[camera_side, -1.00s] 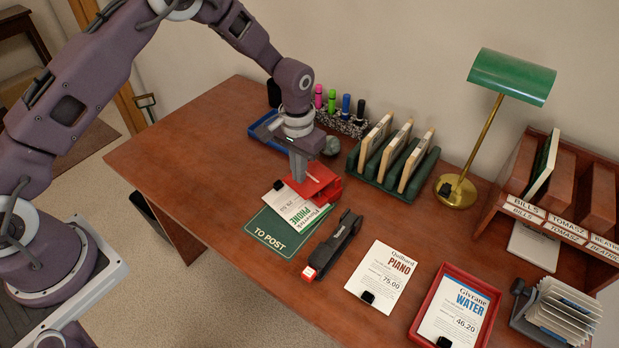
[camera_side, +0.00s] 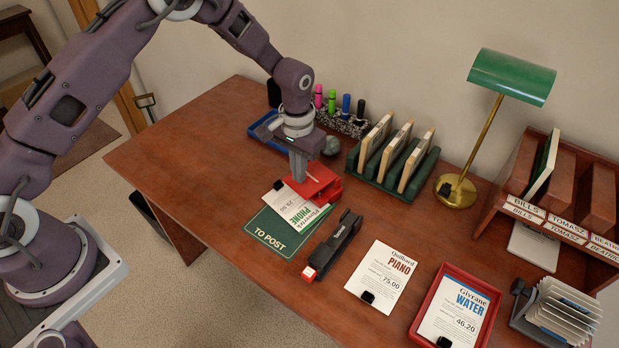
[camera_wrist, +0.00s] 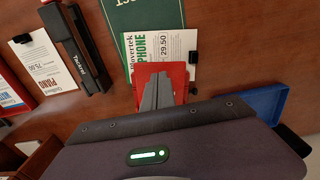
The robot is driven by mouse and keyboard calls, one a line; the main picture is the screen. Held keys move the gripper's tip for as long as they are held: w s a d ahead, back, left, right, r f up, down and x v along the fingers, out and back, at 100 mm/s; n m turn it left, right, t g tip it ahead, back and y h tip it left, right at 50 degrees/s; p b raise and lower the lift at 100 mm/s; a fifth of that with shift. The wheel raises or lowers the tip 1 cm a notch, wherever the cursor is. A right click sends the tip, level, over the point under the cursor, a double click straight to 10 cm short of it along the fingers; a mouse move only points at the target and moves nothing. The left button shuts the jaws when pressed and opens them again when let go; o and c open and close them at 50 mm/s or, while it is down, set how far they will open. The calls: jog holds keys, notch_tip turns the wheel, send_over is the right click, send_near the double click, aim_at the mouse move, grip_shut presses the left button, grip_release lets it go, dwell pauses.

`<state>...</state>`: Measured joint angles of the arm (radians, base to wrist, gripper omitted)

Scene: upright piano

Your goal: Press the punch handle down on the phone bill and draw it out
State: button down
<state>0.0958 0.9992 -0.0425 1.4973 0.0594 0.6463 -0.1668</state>
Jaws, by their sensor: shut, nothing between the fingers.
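The red punch (camera_side: 322,184) stands on the desk at the end of the phone bill (camera_side: 297,208). The bill's far end meets the punch; how far it goes in is hidden. The bill lies over the green TO POST mat (camera_side: 275,232). My gripper (camera_side: 298,178) points down, shut and empty, with its tips at the top of the punch. In the wrist view the shut fingers (camera_wrist: 157,97) overlap the red punch (camera_wrist: 178,75), with the phone bill (camera_wrist: 160,47) beyond. Whether the tips touch the handle, and how far down it is, I cannot tell.
A black stapler (camera_side: 333,245) lies right of the mat, then the piano bill (camera_side: 381,275) and a red tray (camera_side: 422,325) with the water bill. A green rack (camera_side: 425,177) and a blue tray (camera_side: 262,134) stand behind. The desk's left part is clear.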

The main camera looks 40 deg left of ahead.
jog(key=shift+f, duration=1.5)
dwell(0.3)
jog(key=shift+r, duration=4.05)
jog(key=s+a+r+t, duration=0.15)
jog(key=s+r, duration=0.25)
jog(key=r, duration=0.5)
jog(key=s+a+r+t, duration=0.15)
jog(key=s+r, duration=0.35)
jog(key=r, duration=0.5)
jog(key=s+a+r+t, duration=0.1)
jog(key=s+r, duration=0.1)
jog(key=s, duration=0.9)
jog(key=s+a+r+t, duration=0.1)
jog(key=s+r, duration=0.2)
jog(key=s, duration=0.7)
jog(key=shift+s+a+r+t, duration=0.15)
jog(key=shift+s+a+t, duration=0.15)
jog(key=shift+s, duration=0.1)
